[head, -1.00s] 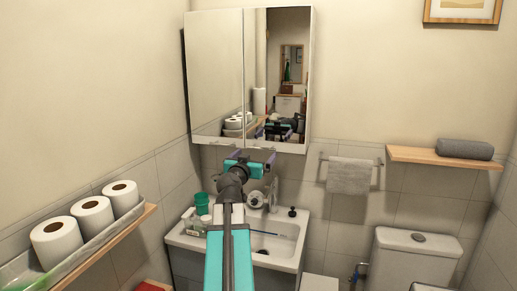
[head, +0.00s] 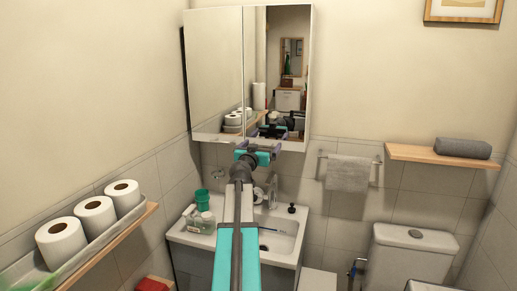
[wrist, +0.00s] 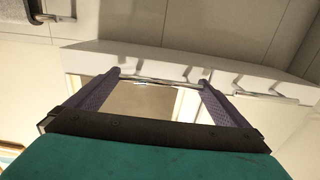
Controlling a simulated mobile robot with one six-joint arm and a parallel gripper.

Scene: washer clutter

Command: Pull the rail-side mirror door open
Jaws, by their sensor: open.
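The mirror cabinet hangs above the sink with two mirror doors, which look closed. The rail-side door (head: 287,62) is the right one in the head view, nearer the towel rail (head: 321,168). My gripper (head: 260,147) is open at this door's lower edge, below the mirror. In the wrist view, a thin metal handle (wrist: 158,83) on the cabinet's lower edge lies across the gap between the two fingertips of my gripper (wrist: 157,72). The fingers are spread wide, not clamped on it. Exact depth between fingertips and handle is hard to tell.
The other mirror door (head: 214,65) is to the left; its handle (wrist: 258,94) shows in the wrist view. Below stand the sink (head: 285,240), faucet (head: 272,190), green cup (head: 202,198) and bottles. A shelf with toilet rolls (head: 94,215) is left; a toilet (head: 410,250) is right.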

